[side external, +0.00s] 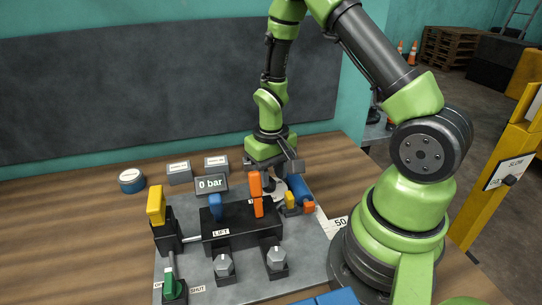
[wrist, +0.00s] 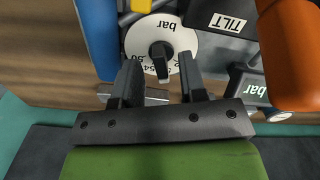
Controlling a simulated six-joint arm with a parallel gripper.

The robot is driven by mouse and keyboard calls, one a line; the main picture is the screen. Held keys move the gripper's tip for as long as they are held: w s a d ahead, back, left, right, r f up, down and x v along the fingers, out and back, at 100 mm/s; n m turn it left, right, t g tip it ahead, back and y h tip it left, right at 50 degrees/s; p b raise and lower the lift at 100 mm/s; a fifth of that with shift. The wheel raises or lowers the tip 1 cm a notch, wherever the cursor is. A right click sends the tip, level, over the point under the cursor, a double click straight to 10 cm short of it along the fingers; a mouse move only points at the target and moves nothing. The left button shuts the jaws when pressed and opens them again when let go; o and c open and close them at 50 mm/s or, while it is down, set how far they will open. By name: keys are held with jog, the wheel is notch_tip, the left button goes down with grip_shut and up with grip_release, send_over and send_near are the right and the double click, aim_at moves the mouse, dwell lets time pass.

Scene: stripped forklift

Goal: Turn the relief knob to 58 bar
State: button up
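The relief knob (wrist: 161,58) is a black knob on a round white dial (wrist: 181,42) marked "bar" and with numbers, partly hidden by my fingers. My gripper (wrist: 160,62) is open, with one dark finger on each side of the knob and gaps visible between. I cannot tell how deep the fingers reach. In the side view my gripper (side external: 272,184) points down behind the orange lever, and the white dial (side external: 299,186) shows partly beside it. A dark display (side external: 211,184) reads "0 bar".
The orange lever (side external: 256,194) and blue cylinder (side external: 300,189) stand close to my gripper. A blue lever (side external: 215,207), yellow lever (side external: 155,206), green-handled valve (side external: 171,286) and two grey knobs (side external: 224,266) share the plate.

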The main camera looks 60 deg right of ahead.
notch_tip(320, 180, up, 9)
dwell(0.3)
notch_tip(320, 180, up, 11)
jog(key=t, duration=0.4)
send_over(271, 179)
jog(key=s+a, duration=0.4)
jog(key=a, duration=0.2)
jog(key=s+a+r+n+t+y, duration=0.1)
jog(key=s+a+r+t+y, duration=0.1)
jog(key=s, duration=0.5)
notch_tip(271, 179, up, 3)
jog(key=shift+a+r+t, duration=0.2)
jog(key=shift+a+t, duration=0.4)
jog(key=shift+a, duration=0.55)
